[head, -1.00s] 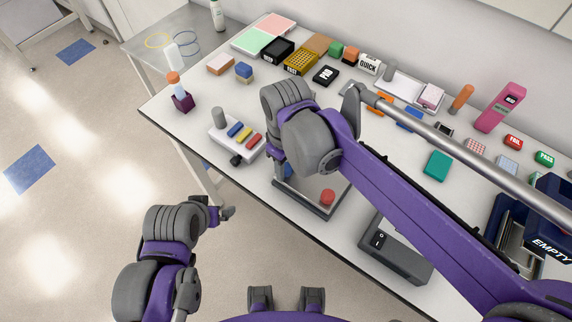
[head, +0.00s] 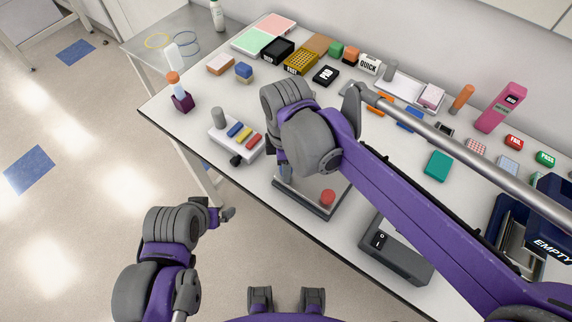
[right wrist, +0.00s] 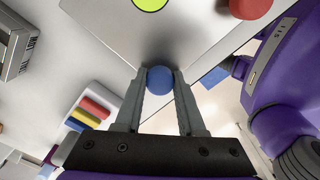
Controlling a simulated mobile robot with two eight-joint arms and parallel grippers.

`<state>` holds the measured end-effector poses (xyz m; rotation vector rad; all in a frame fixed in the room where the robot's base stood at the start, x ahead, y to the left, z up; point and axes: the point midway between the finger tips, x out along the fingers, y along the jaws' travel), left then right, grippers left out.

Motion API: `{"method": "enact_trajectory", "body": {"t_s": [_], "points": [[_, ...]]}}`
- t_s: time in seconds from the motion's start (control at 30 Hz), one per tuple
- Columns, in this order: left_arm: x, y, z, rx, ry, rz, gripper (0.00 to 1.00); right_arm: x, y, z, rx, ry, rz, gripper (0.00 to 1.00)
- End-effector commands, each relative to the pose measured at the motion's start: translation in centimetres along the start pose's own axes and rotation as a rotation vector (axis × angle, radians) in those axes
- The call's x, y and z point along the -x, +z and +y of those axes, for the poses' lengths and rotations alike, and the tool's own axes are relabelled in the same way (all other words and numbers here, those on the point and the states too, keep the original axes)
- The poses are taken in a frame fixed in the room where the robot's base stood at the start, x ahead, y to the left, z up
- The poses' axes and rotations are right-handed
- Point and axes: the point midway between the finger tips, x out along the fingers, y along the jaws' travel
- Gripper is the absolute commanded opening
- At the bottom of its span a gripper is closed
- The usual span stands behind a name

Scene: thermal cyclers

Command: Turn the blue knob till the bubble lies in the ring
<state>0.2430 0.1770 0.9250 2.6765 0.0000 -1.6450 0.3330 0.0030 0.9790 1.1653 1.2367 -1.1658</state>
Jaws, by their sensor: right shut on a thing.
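The blue knob (right wrist: 160,80) is between the fingertips of my right gripper (right wrist: 160,76) in the right wrist view, and the gripper is shut on it. The knob sits at the edge of a grey metal plate (right wrist: 110,22). A yellow-green round level (right wrist: 150,3) is cut off at the top, so its bubble and ring cannot be made out. A red knob (right wrist: 248,8) is at another part of the plate; it also shows in the head view (head: 327,197). My right arm hides the level and blue knob there. My left gripper (head: 226,213) hangs off the table's front edge, holding nothing visible.
A grey block with coloured bars (head: 236,135) stands left of the plate. A dark grey switch box (head: 392,258) stands to its right. Several small boxes and a teal block (head: 438,164) lie farther back. The floor at left is clear.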

Motion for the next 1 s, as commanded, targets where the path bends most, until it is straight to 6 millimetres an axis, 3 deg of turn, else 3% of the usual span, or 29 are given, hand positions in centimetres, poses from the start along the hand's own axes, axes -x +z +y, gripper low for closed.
{"method": "enact_trajectory", "body": {"t_s": [0.57,0.6,0.73,1.0], "points": [[0.00,-0.01,0.00,0.000,0.000,0.000,0.99,0.07,-0.01,0.04,0.031,0.001,0.000,0.00],[0.00,-0.01,0.00,0.000,0.000,0.000,0.99,0.07,-0.01,0.05,0.031,0.001,0.000,0.44],[0.00,0.00,0.00,0.000,0.000,0.000,0.99,0.05,0.00,0.03,0.031,0.001,0.000,0.67],[0.00,0.00,0.00,0.000,0.000,0.000,0.99,0.04,0.00,0.02,0.031,0.000,0.000,0.69]]}}
